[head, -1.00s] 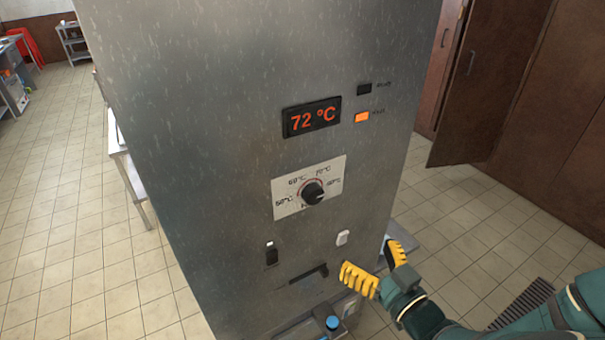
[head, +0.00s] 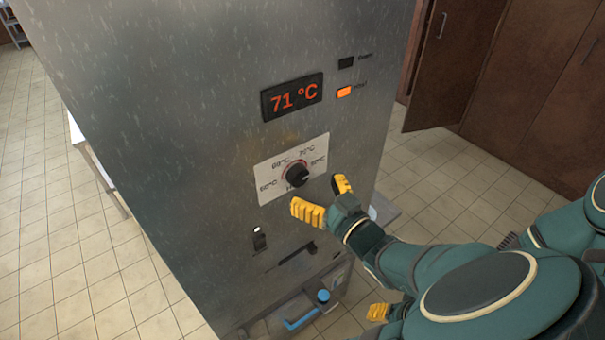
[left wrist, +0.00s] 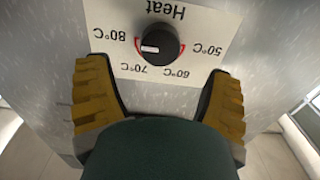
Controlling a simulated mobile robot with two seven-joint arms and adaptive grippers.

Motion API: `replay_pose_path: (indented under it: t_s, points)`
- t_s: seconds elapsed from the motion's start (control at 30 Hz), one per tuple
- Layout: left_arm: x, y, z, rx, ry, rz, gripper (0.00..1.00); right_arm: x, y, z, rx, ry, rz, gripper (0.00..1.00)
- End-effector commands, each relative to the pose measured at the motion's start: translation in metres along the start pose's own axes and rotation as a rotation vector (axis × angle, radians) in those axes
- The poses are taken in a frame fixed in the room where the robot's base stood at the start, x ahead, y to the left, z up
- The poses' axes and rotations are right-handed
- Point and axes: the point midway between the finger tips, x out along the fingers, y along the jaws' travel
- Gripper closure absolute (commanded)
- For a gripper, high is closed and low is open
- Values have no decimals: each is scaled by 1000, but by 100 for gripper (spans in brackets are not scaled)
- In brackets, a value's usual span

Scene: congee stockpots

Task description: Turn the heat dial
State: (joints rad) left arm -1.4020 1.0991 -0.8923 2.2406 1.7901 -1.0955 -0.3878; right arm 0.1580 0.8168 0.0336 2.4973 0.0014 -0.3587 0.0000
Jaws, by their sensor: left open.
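The heat dial (head: 298,174) is a black round knob on a white label plate (head: 265,180) on the steel cabinet front. In the left wrist view the dial (left wrist: 160,44) appears upside down, its pale pointer mark towards the 80°C side. My left gripper (head: 318,192) is open, with yellow fingers just below and right of the dial in the head view. In the left wrist view its fingers (left wrist: 155,70) are spread either side of the plate, apart from the knob. A yellow fingertip of what seems my right gripper (head: 378,312) shows low; the rest is hidden.
The display (head: 292,97) above the dial reads 71 °C. An orange lamp (head: 344,92) is lit and a dark one (head: 346,62) sits above it. A switch (head: 259,238), a slot and a blue-handled part (head: 300,322) are below. Brown cupboards stand behind at right.

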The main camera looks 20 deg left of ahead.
Motion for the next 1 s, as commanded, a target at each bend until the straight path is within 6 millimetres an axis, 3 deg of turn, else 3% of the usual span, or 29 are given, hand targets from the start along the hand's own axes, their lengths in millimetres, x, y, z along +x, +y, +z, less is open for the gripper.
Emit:
replay_pose_path:
  t_s: [0.1, 0.3, 0.7, 0.73, 0.9, 0.93, 1.0]
  points:
    - [22, -1, 0, 0, 0, -4, 19, 0, 0, 0, 0, 0, 0, 53]
    - [44, 0, 0, 0, 1, -1, 19, -1, 0, 0, 0, 0, 0, 53]
    - [51, 0, 0, 0, -1, 1, 19, -1, 0, 0, 0, 0, 0, 53]
    - [51, 0, 0, 0, -1, 1, 22, -1, 0, 0, 0, 0, 0, 53]
    - [51, 0, 0, 0, -1, 1, 82, -1, 0, 0, 0, 0, 0, 53]
    - [51, 0, 0, 0, -1, 1, 88, -1, 0, 0, 0, 0, 0, 53]
    - [51, 0, 0, 0, -1, 0, 89, -1, 0, 0, 0, 0, 0, 53]
